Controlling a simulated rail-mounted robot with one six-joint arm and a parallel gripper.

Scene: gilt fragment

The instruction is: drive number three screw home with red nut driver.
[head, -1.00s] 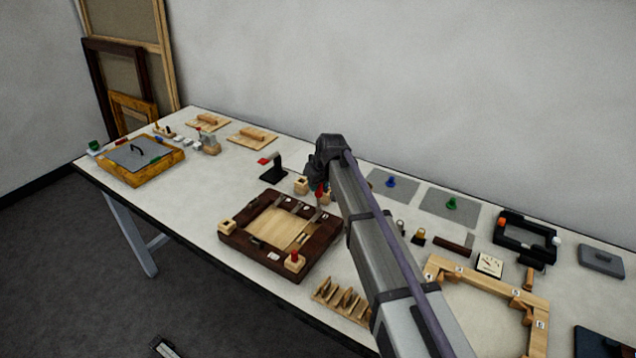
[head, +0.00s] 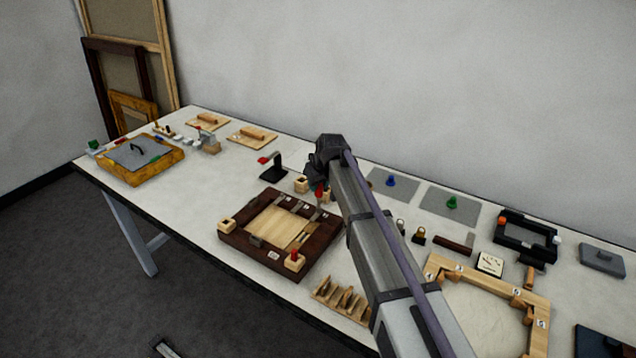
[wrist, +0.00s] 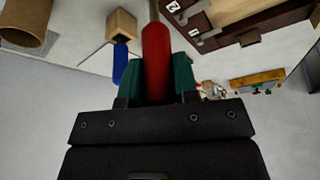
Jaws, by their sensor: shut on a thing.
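My gripper (wrist: 157,75) is shut on the red nut driver (wrist: 157,55), its teal pads on both sides of the red handle. The driver's metal shaft runs up out of the top of the wrist view, so its tip is hidden. In the head view the red handle (head: 320,190) shows beside my arm, at the back right corner of the dark wooden frame (head: 325,236). The frame carries small white number labels along its edge; it also shows at the top right of the wrist view (wrist: 220,40). I cannot make out the number three screw.
A blue handle (wrist: 120,62) and a wooden block (wrist: 122,25) are just left of the driver. A brown cylinder (wrist: 25,22) is further left. A black stand with a red tip (head: 274,170) is behind the dark frame. A slotted wooden rack (head: 342,300) stands in front.

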